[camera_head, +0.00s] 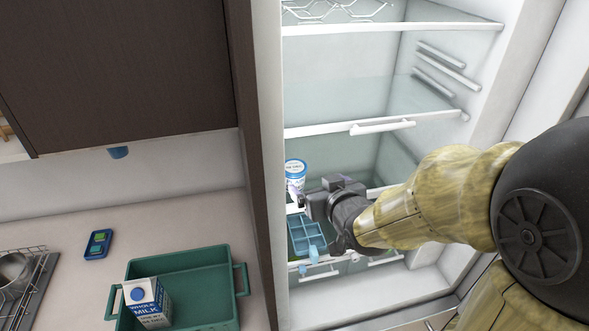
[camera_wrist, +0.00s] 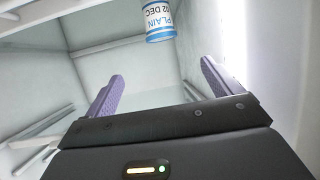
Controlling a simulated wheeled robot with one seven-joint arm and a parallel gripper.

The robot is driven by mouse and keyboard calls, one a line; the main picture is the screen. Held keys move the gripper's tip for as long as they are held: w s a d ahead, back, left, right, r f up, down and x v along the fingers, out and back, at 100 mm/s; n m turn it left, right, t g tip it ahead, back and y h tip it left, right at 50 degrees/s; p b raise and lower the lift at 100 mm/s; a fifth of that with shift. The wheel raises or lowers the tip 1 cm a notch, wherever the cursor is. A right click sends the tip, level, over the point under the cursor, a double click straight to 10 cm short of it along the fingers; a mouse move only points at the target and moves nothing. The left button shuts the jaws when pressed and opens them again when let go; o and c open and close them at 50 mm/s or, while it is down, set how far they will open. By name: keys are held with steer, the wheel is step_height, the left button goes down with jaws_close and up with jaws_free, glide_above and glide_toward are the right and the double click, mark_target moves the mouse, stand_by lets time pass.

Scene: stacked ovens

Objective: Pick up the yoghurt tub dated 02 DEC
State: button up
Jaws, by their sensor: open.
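The yoghurt tub (camera_head: 296,171) is white with a blue lid and stands on a fridge shelf, left of my gripper in the head view. The tub lies beyond the fingertips and is not touched. In the head view my gripper (camera_head: 300,194) reaches into the fridge just beside the tub, and its fingers are partly hidden.
A blue compartment tray (camera_head: 292,222) sits lower in the fridge, below my gripper. Glass shelves with white front edges (camera_head: 350,127) lie above. On the counter at left are a green crate (camera_head: 207,262) holding a milk carton (camera_head: 146,301), and a blue device (camera_head: 98,243).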

steer(key=p, duration=0.4)
glide_toward(296, 170)
steer(key=w, duration=0.3)
steer(key=shift+w+a+f, duration=0.5)
steer(key=shift+f, duration=0.05)
steer(key=shift+p, duration=0.3)
steer(key=p+x, duration=0.3)
steer(key=shift+s+a+f, duration=0.1)
steer(key=shift+s+a, duration=0.05)
steer(key=shift+s, duration=0.05)
steer(key=shift+p+x, duration=0.45)
steer(key=shift+x, duration=0.75)
steer(key=shift+f, duration=0.1)
steer(key=shift+c, duration=0.2)
steer(key=c, duration=1.1)
